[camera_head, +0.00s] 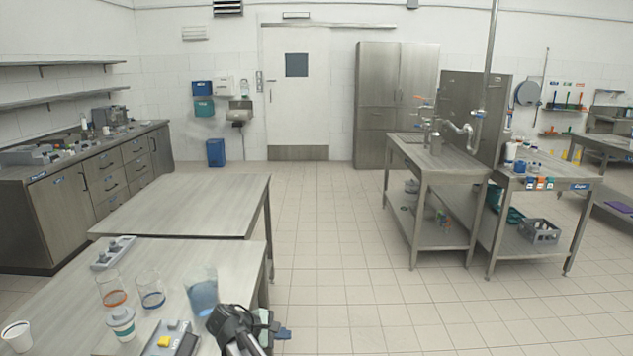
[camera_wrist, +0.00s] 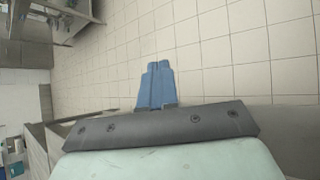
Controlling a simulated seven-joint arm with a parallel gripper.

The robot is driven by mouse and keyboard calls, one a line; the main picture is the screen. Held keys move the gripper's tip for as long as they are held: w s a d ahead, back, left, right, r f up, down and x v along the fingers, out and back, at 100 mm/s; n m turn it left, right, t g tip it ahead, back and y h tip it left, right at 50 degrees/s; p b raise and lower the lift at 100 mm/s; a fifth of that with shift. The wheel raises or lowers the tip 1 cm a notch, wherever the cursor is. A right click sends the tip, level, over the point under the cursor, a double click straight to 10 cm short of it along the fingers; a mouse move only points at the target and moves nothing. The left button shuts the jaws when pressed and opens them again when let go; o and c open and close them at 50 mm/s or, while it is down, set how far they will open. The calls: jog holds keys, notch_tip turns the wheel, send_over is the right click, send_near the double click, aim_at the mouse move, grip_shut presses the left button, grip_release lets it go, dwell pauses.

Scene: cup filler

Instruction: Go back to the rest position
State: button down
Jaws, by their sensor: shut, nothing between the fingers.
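My gripper (camera_head: 283,333) is at the right edge of the near steel table (camera_head: 60,305) in the head view, pointing right, out over the floor. In the wrist view its blue fingers (camera_wrist: 157,85) are together with nothing between them, and tiled floor shows beyond. The black wrist part of my arm is just right of a clear vessel with blue liquid (camera_head: 202,292). No object is in contact with the fingertips.
The near table also holds a glass with an orange band (camera_head: 112,290), a glass with blue at its base (camera_head: 150,290), a lidded cup (camera_head: 121,323), a white cup (camera_head: 18,336) and a box with a yellow button (camera_head: 163,342). Open floor (camera_head: 340,270) lies to the right.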

jog(key=s+d+f+m+g+y, duration=0.1)
jog(key=s+d+f+m+g, duration=0.1)
jog(key=s+d+f, duration=0.45)
jog(key=s+d+f+m+g, duration=0.35)
jog(key=d+f, duration=0.35)
jog(key=f, duration=0.5)
jog(key=s+d+f+m+g+y, duration=0.1)
jog(key=s+d+f+g, duration=0.1)
jog(key=s+d+f, duration=0.6)
jog(key=s+d+f+m+g+y, duration=0.2)
jog(key=s+f+m, duration=0.3)
jog(key=s, duration=0.7)
jog(key=s+d+f+m+g+y, duration=0.3)
jog(key=s+f+m, duration=0.2)
jog(key=s+f, duration=0.3)
jog(key=s, duration=0.4)
jog(key=shift+s+d+y, duration=0.15)
jog(key=shift+s+y, duration=0.2)
jog(key=shift+y, duration=0.05)
jog(key=shift+f, duration=0.1)
